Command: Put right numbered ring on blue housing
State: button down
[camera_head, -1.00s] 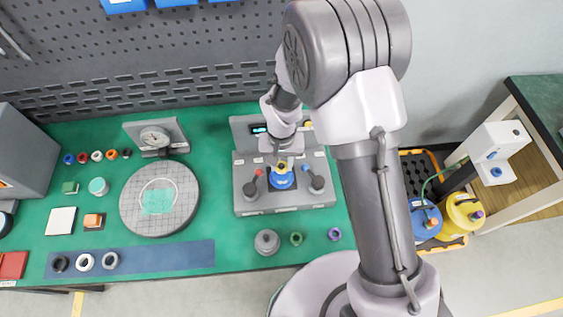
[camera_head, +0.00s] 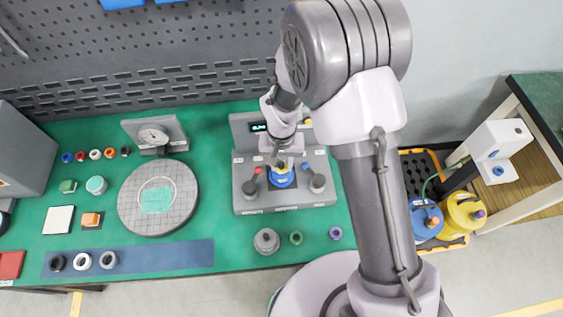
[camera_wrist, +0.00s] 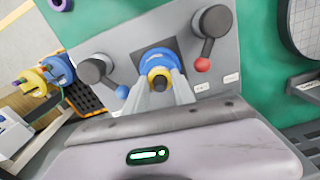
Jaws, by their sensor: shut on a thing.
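The blue housing (camera_head: 281,180) sits in the grey test fixture (camera_head: 250,209) at the middle of the bench. It also shows in the wrist view (camera_wrist: 158,57). A yellow ring (camera_wrist: 158,77) is between my fingertips, at the near end of the housing. My gripper (camera_head: 283,166) reaches down over the housing and is shut on this ring. The wrist view shows both fingers (camera_wrist: 160,88) around the ring. I cannot tell whether the ring is fully seated, and no number on it can be read.
Two dark levers with red (camera_head: 258,171) and blue (camera_head: 305,167) knobs flank the housing. Small coloured rings (camera_head: 95,154) stand in a row at the back left. A round grey plate (camera_head: 185,198) lies left of the fixture. A grey weight (camera_head: 266,241) stands in front.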

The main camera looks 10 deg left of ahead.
jog(key=shift+f, duration=0.1)
dwell(0.7)
jog(key=c, duration=1)
grip_release()
jog(key=shift+o, duration=0.2)
notch_tip(320, 180, up, 9)
jog(key=p, duration=0.5)
jog(key=shift+r, duration=0.2)
jog(key=shift+f, duration=0.15)
